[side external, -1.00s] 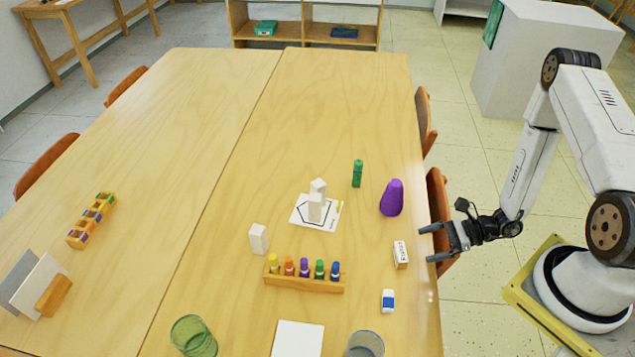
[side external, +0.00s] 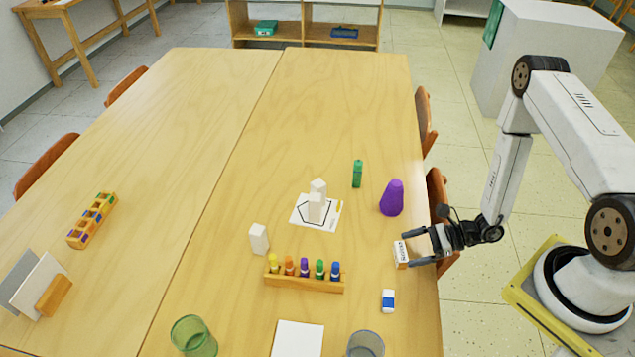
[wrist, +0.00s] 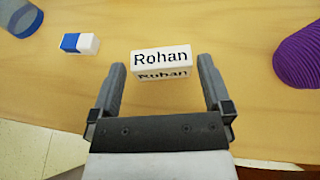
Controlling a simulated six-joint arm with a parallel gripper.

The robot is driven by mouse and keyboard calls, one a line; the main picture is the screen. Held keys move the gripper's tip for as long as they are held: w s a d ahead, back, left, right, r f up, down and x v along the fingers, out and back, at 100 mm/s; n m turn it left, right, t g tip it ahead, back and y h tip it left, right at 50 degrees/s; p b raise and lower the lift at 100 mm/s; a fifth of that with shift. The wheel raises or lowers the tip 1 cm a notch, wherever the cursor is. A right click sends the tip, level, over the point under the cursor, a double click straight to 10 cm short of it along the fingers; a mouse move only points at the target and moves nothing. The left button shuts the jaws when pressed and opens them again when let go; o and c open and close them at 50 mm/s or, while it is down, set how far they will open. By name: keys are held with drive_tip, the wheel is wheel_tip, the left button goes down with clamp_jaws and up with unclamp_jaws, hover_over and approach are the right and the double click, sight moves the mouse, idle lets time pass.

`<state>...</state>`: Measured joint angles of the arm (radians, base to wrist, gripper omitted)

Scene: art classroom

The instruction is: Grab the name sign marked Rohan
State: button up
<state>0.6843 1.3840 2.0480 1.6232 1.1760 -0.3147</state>
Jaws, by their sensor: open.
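The name sign (wrist: 161,58) is a small white block with "Rohan" in black letters, lying near the table's right edge. In the side external view the sign (side external: 401,254) shows at the fingertips, its right part close to them. My gripper (side external: 410,248) is low over the table edge. In the wrist view my gripper (wrist: 160,72) is open and empty, one finger to each side of the sign's near side. The sign sits just ahead of and between the fingertips, with a gap on each side.
A blue and white eraser (wrist: 80,43) and a clear cup (side external: 365,344) lie on one side of the sign. A purple cone (side external: 392,198) stands on the other. A wooden marker rack (side external: 304,283) is farther left. Table between rack and sign is bare.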

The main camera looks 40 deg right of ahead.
sight(399, 251)
drive_tip(key=shift+x, duration=1.8)
drive_tip(key=shift+c, duration=0.2)
drive_tip(key=c, duration=0.8)
drive_tip(key=shift+c, duration=0.2)
drive_tip(key=shift+r, duration=0.1)
drive_tip(key=shift+r, duration=4.85)
